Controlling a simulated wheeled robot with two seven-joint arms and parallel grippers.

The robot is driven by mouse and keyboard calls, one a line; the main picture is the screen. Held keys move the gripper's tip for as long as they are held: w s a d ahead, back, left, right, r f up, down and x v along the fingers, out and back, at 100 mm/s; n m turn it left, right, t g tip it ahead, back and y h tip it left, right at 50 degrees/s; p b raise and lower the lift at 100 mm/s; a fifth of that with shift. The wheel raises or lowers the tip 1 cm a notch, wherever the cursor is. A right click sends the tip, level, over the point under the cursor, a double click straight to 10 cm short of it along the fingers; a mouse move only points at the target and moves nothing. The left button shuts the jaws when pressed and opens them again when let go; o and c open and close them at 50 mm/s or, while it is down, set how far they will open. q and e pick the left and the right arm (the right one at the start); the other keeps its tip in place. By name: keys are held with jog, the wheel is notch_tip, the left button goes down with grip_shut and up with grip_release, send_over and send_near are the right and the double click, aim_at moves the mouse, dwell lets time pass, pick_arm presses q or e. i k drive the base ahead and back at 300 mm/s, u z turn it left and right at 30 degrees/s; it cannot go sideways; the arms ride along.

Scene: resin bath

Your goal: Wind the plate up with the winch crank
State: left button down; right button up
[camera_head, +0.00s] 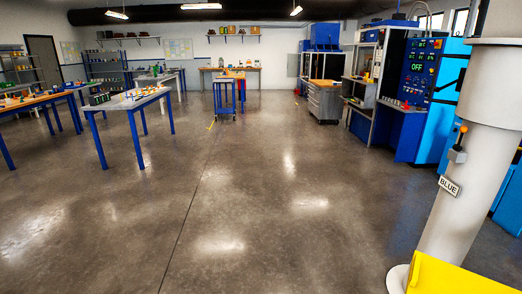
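A thick pale column (448,190) stands at the right side of the head view. A small grey box (457,155) is fixed to it, with an orange-tipped lever (462,131) rising from the top. I cannot tell whether this is the winch crank. A tag reading "BLUE" (449,187) is on the column below the box. I cannot make out a plate or a resin bath. Neither of my grippers is in view.
A yellow surface (450,280) fills the lower right corner. Blue-legged tables (128,104) stand at the left. A machine with a panel reading "OFF" (420,68) and a grey tool cabinet (326,104) stand at the right. The middle floor is clear.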

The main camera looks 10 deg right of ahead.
aim_at(437, 89)
jog(key=z, duration=0.25)
jog(key=i, duration=1.95)
jog(key=z, duration=1.4)
jog(key=i, duration=1.15)
jog(key=z, duration=1.4)
jog(key=i, duration=0.6)
jog(key=z, duration=0.25)
